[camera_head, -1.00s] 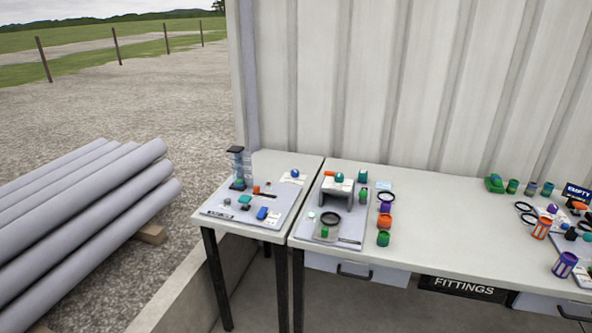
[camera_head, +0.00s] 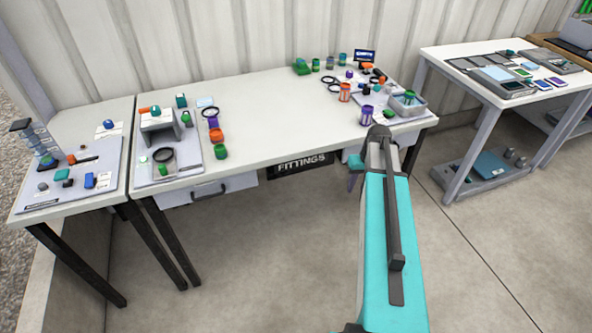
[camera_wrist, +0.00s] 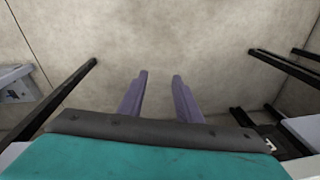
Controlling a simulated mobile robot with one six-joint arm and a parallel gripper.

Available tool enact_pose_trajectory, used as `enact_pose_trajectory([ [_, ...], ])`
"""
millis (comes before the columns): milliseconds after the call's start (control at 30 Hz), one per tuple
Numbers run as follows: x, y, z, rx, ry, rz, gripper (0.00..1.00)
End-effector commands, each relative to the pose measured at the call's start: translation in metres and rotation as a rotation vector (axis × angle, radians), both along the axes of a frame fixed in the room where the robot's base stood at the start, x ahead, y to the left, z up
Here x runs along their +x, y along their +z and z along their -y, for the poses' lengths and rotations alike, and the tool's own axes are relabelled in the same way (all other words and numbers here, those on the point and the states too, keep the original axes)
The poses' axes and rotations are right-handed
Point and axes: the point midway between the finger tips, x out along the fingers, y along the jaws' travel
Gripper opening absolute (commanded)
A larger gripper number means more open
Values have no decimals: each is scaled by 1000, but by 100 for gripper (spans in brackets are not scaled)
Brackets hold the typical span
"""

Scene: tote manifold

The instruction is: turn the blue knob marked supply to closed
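A small blue knob (camera_head: 108,124) sits on a white plate towards the back of the left table. Another blue knob-like part (camera_head: 155,110) is on the grey raised stand (camera_head: 158,121) on the long bench, beside an orange part. Their lettering is too small to read, so I cannot tell which is marked supply. In the wrist view my gripper (camera_wrist: 159,76) is open, its two purple-grey fingers apart with only bare floor between them. Neither knob shows in the wrist view. In the head view my teal arm stands right of centre, away from both knobs.
The left table (camera_head: 75,127) carries a board with a clear column (camera_head: 39,140) and small blocks. The long bench (camera_head: 270,110) has cups, rings and a drawer (camera_head: 212,190). A second workbench (camera_head: 450,60) stands at right. The floor (camera_head: 280,260) in front is clear.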

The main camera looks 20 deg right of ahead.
Motion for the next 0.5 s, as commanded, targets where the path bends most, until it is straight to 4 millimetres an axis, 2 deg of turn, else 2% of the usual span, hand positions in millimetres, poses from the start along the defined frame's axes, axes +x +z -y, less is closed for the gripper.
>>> enact_pose_trajectory([
  [33, 5, 20, 20, -11, -12, 22, 31],
  [200, 12, 78, 74, -42, -31, 89, 31],
  [500, 2, 187, 165, -114, -66, 194, 31],
])
